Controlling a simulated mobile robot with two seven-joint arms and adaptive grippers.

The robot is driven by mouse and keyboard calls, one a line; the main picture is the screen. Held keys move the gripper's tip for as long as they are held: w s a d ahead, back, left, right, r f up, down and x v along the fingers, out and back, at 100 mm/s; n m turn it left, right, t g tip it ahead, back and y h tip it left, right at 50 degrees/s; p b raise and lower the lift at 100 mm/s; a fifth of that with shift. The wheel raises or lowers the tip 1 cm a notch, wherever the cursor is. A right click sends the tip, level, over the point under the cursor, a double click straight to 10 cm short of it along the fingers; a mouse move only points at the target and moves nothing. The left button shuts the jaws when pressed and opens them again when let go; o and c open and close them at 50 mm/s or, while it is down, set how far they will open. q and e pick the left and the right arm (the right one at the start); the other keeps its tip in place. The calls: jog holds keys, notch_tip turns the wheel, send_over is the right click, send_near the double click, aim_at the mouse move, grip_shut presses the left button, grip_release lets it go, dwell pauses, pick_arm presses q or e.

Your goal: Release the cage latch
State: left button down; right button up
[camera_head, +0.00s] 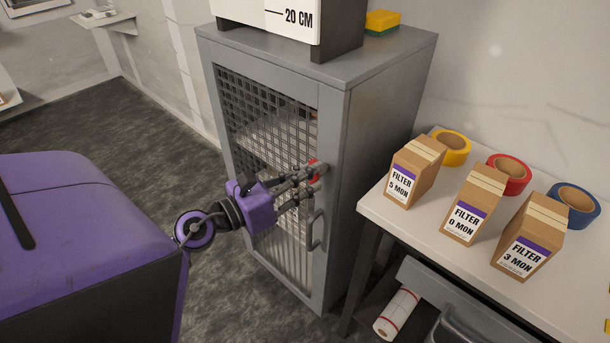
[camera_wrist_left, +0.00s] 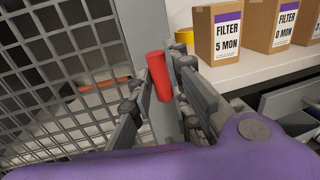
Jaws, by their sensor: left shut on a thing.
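The cage is a grey metal cabinet (camera_head: 385,120) with a mesh door (camera_head: 262,110), which looks closed. The red latch (camera_head: 314,166) sits on the right side of the door front, above the door handle (camera_head: 316,231). In the left wrist view the latch is a red bar (camera_wrist_left: 158,76), standing nearly upright and slightly tilted between the fingers. My left gripper (camera_head: 318,177) is shut on this red latch, and its fingers (camera_wrist_left: 157,82) lie on either side of it. They partly hide the latch in the head view. My right gripper is not in view.
A white table (camera_head: 388,215) stands right of the cabinet, with filter boxes (camera_head: 468,207) and tape rolls (camera_head: 510,172). Below it are a paper roll (camera_head: 398,314) and a drawer (camera_head: 470,310). A sponge (camera_head: 382,22) lies on the cabinet top. Carpet left of the cabinet is clear.

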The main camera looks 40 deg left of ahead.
pick_arm(q)
jog(key=n+t+y, duration=0.1)
jog(key=n, duration=0.5)
jog(key=f+n+t+y+p, duration=0.1)
jog(key=n, duration=0.6)
jog(key=n+y+p, duration=0.1)
jog(key=n, duration=0.5)
jog(key=shift+a+f+n+t, duration=0.25)
jog(key=shift+a+n+t, duration=0.05)
jog(key=shift+a+t, duration=0.1)
jog(key=shift+n+y, duration=0.3)
jog(key=c, duration=1.6)
grip_release()
jog(key=shift+f, duration=0.1)
jog(key=shift+c, duration=0.2)
